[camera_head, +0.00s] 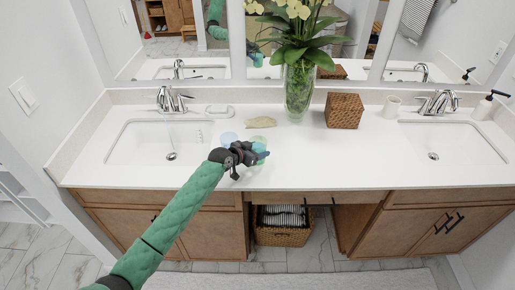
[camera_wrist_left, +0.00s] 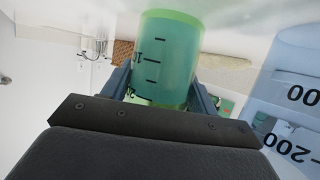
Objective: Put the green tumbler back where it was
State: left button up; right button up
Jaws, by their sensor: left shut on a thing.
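The green tumbler (camera_wrist_left: 168,62) is see-through with dark measuring marks. It stands between the fingers of my left gripper (camera_wrist_left: 165,98) in the left wrist view, and the gripper is shut on it. In the head view my left gripper (camera_head: 262,155) is over the white counter, left of the middle, and partly hides the green tumbler (camera_head: 257,143). A see-through blue tumbler (camera_head: 228,138) is just left of it, and also shows at the right of the left wrist view (camera_wrist_left: 298,90). I cannot tell whether the green tumbler touches the counter. My right gripper is not in view.
The white counter (camera_head: 330,165) has free room right of my gripper. The left sink (camera_head: 150,145) and right sink (camera_head: 450,140) flank this area.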

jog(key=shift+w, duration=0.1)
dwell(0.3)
pick_arm(q)
jog(key=o, duration=1)
jog(key=shift+f, duration=0.1)
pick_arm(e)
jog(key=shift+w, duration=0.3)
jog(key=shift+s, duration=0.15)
pick_arm(q)
jog(key=shift+s+a+b, duration=0.3)
jog(key=shift+a+b, duration=0.05)
jog(key=shift+b+v, duration=1.95)
jog(key=shift+v, duration=3.7)
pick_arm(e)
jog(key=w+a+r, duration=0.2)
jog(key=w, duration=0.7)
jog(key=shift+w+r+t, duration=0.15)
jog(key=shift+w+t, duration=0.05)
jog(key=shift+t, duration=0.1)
pick_arm(q)
jog(key=shift+d, duration=0.1)
